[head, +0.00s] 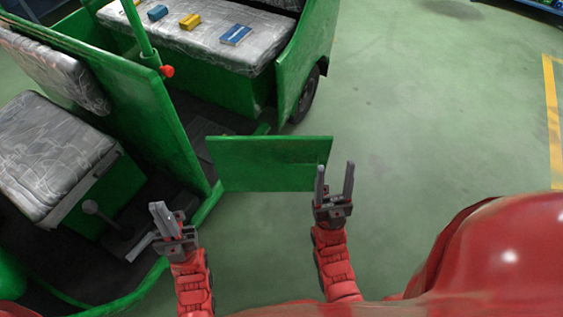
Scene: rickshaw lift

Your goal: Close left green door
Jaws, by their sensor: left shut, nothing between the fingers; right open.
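The green door (268,164) is a flat panel standing out from the side of the green rickshaw (150,120), so it is swung open. Its left end is at the rickshaw body and its free end points right. My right gripper (335,170) is open and empty at the free right end of the door, on the near side; I cannot tell whether it touches. My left gripper (163,212) is shut and empty, left of and nearer than the door, by the front opening of the rickshaw.
A front seat (48,150) and a lever (92,208) are inside the rickshaw at left. The rear seat (200,35) carries blue and yellow boxes. A rear wheel (306,96) stands beyond the door. The green floor (430,100) at right is clear.

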